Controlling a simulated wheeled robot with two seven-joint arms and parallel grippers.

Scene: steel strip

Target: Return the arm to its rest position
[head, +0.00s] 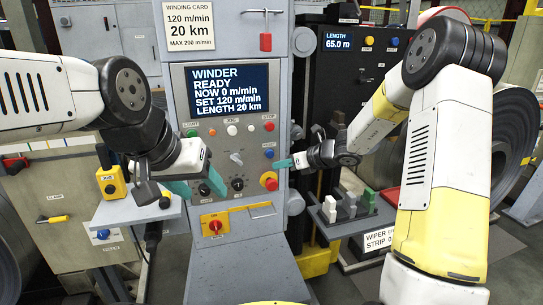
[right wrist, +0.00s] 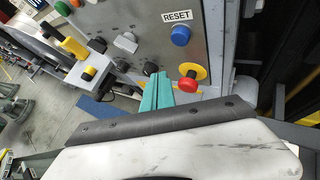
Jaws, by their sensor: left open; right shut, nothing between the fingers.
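My right arm reaches in from the right in the head view. Its gripper (head: 281,164) is shut and empty, with teal fingers pointing left at the panel's right side. In the right wrist view the closed fingers (right wrist: 157,88) lie beside the red emergency stop button (right wrist: 189,82) and below the blue RESET button (right wrist: 181,35); I cannot tell whether they touch the panel. My left gripper (head: 201,187) is open, its teal fingers apart in front of the lower left of the grey control panel (head: 222,216).
The panel's screen (head: 227,89) reads WINDER READY, NOW 0 m/min. A red-on-yellow switch (head: 215,226) sits low on the panel. A yellow jog box (head: 111,183) stands at left. A dark tray (head: 347,222) with white, grey and green blocks stands at right, near a large steel coil (head: 510,110).

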